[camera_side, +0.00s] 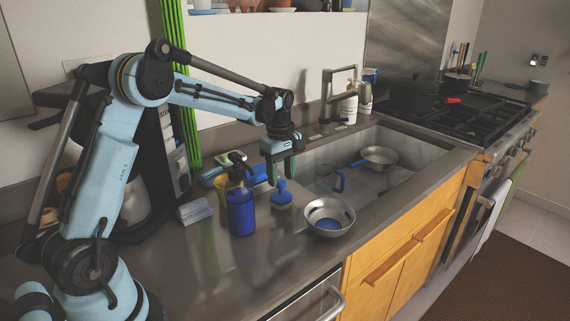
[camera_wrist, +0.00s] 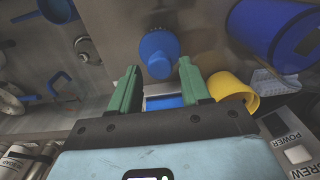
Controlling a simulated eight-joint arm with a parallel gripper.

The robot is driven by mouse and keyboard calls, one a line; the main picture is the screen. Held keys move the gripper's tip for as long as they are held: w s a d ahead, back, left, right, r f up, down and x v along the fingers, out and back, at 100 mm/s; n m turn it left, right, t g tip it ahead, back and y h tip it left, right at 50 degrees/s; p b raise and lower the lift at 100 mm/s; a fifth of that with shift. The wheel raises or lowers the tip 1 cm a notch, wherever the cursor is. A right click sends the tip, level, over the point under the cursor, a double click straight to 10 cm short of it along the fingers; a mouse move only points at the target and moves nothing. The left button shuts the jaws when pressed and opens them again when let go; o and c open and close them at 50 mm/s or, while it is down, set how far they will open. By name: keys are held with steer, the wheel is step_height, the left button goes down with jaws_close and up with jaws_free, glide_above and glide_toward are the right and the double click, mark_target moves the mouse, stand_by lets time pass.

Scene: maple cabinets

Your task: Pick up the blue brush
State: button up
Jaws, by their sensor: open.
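The blue brush (camera_side: 282,195), round with a small knob on top, stands on the counter between the spray bottle and the sink. In the wrist view the brush (camera_wrist: 158,54) lies just past my fingertips, roughly centred between them. My gripper (camera_side: 281,172) points down above and slightly behind the brush. Its green fingers (camera_wrist: 159,70) are apart, with nothing clearly held between them. A flat blue item (camera_wrist: 164,102) shows between the fingers farther back, partly hidden by my gripper.
A blue spray bottle (camera_side: 241,212) stands close left of the brush. A metal bowl (camera_side: 329,216) sits to its right near the counter edge. The sink (camera_side: 419,157) holds a blue-handled pan (camera_side: 380,155). A yellow cup (camera_wrist: 234,88) is near the right finger. The front counter is clear.

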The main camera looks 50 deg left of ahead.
mark_target(281, 180)
steer(key=shift+f, duration=0.45)
steer(key=shift+c, duration=0.4)
jaws_close()
steer(key=shift+r, duration=3.5)
steer(key=shift+r, duration=0.1)
